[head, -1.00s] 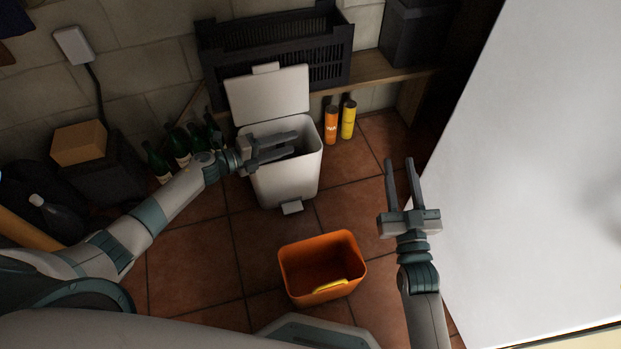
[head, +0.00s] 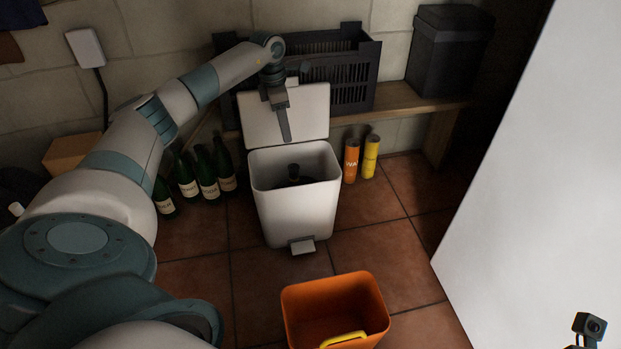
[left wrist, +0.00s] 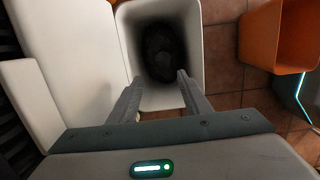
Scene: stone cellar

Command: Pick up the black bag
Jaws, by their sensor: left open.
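The black bag (head: 293,178) is inside the white pedal bin (head: 300,215), whose lid (head: 305,118) stands open at the back. A knot-like top of the bag sticks up in the bin's opening; its lower part is hidden by the bin walls. In the left wrist view the bag (left wrist: 162,48) is a dark lump deep in the bin (left wrist: 125,35). My left gripper (head: 286,138) points down above the bin, near the open lid. It is open and empty, and its fingers (left wrist: 158,93) show apart at the bin's rim in the left wrist view.
An orange bin (head: 299,318) with a yellow item stands in front. Green bottles (head: 205,178) are left of the white bin, an orange can (head: 351,162) and a yellow can (head: 371,158) right. A crate (head: 355,75) sits behind on a wooden shelf (head: 400,98). A large white surface (head: 540,180) fills the right.

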